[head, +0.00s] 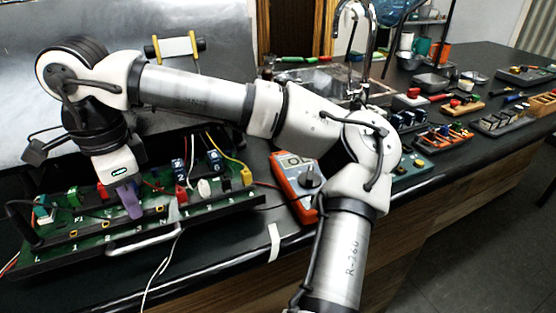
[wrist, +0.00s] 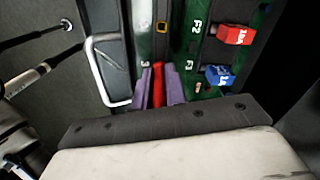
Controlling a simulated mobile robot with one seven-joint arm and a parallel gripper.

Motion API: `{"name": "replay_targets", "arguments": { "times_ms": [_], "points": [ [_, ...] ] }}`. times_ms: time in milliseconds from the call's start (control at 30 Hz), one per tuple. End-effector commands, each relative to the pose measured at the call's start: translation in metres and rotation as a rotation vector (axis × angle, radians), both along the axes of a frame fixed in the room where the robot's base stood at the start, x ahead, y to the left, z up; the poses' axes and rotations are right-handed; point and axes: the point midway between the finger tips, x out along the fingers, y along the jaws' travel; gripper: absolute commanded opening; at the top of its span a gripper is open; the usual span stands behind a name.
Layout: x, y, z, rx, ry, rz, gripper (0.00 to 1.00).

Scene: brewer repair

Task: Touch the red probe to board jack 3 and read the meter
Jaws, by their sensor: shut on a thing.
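My gripper (wrist: 160,88) has purple fingers, closed around the red probe (wrist: 158,80). In the head view the gripper (head: 130,203) points down at the front part of the green board (head: 95,238). In the wrist view the probe's far end lies beside the printed 3. Jack 3 itself is hidden there, and I cannot tell whether the tip touches it. A neighbouring yellow-framed jack (wrist: 162,26) shows farther along the row. The orange meter (head: 305,192) stands right of the board; its display is too small to read.
A metal handle (head: 150,240) runs along the board's front edge. A red fuse (wrist: 236,35) and a blue fuse (wrist: 219,76) sit near the fingers. Tool trays (head: 445,137) stand to the right.

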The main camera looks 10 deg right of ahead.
Motion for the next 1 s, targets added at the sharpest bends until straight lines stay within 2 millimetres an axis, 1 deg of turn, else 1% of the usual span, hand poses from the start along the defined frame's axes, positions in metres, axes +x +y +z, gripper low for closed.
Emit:
{"name": "replay_targets", "arguments": {
  "times_ms": [333, 367, 500, 533, 833, 933, 1000],
  "points": [
    [0.0, 0.0, 0.0, 0.0, 0.0, 0.0, 0.0],
    [0.0, 0.0, 0.0, 0.0, 0.0, 0.0, 0.17],
    [0.0, 0.0, 0.0, 0.0, 0.0, 0.0, 0.36],
    [0.0, 0.0, 0.0, 0.0, 0.0, 0.0, 0.39],
    [0.0, 0.0, 0.002, 0.0, 0.0, 0.0, 0.39],
    [0.0, 0.0, 0.01, 0.001, -0.002, 0.0, 0.39],
    [0.001, 0.0, 0.021, 0.001, -0.003, -0.001, 0.39]
  ]
}}
